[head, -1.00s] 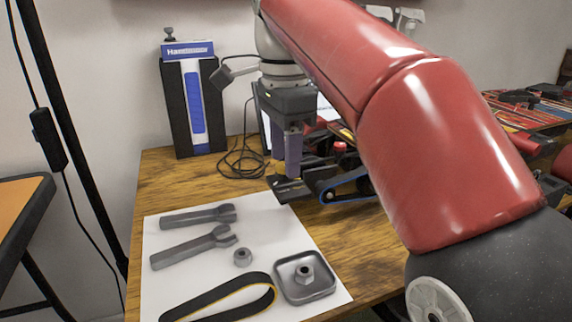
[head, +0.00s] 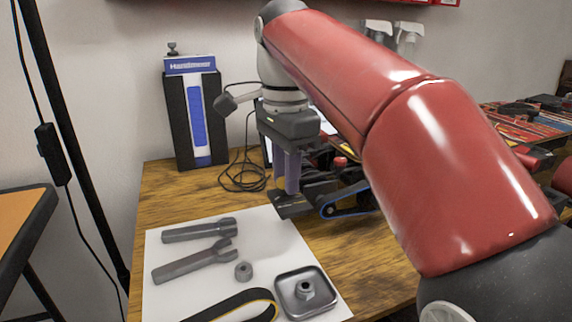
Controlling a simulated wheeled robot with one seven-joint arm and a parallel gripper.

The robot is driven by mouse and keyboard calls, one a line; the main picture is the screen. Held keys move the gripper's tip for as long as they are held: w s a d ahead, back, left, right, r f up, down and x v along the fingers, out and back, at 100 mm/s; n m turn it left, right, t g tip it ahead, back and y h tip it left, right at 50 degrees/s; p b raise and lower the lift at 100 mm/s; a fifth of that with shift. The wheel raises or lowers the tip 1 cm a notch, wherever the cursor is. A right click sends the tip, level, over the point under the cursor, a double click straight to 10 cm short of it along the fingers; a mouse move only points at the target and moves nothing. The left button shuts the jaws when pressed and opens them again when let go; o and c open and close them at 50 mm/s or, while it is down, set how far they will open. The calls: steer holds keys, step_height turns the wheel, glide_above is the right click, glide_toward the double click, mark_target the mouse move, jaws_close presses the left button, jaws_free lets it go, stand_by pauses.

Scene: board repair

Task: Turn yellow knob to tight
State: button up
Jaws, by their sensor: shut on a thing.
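My gripper (head: 291,190) points down at the back of the wooden table, over a dark board assembly (head: 296,204). Its purple-grey fingers are closed together low on this assembly. The yellow knob cannot be made out; the fingers and my red arm cover that area, so what sits between the fingertips is hidden. A black belt with a blue edge (head: 345,205) runs on the assembly just right of the fingers.
A white sheet (head: 262,238) holds two grey wrenches (head: 195,262), a nut (head: 243,271), a square metal tray (head: 308,311) and a black-yellow belt (head: 236,305). A blue-black box (head: 196,120) stands behind, with a loose cable (head: 244,176) beside it. My arm fills the right side.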

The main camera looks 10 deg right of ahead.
steer(key=shift+n+p, duration=0.3)
steer(key=shift+n, duration=0.5)
steer(key=o, duration=1)
step_height(320, 180, up, 8)
steer(key=p, duration=0.2)
steer(key=shift+p, duration=0.3)
steer(key=shift+f, duration=0.1)
